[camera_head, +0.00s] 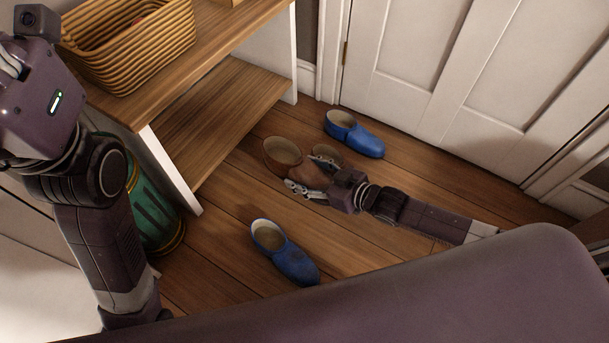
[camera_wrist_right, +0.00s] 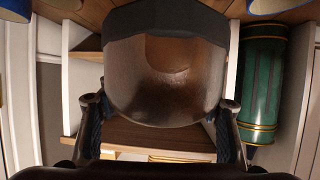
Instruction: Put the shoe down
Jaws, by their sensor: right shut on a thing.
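A brown shoe (camera_head: 280,154) is held toe-first between the fingers of my right gripper (camera_head: 308,175), low over the wooden floor beside the bench. In the right wrist view its rounded toe (camera_wrist_right: 165,85) fills the space between my two fingers, with the dark sole toward the floor. I cannot tell whether the sole touches the floor. A second brown shoe (camera_head: 328,154) is just behind, partly hidden by my gripper. My left arm is at the left edge of the head view, but its fingertips are not visible.
One blue shoe (camera_head: 355,133) lies near the white door (camera_head: 440,70), another blue shoe (camera_head: 285,255) nearer me. A wooden bench (camera_head: 220,95) with a wicker basket (camera_head: 135,45) stands left. A green striped container (camera_head: 152,210) is beside it. Floor between the blue shoes is partly clear.

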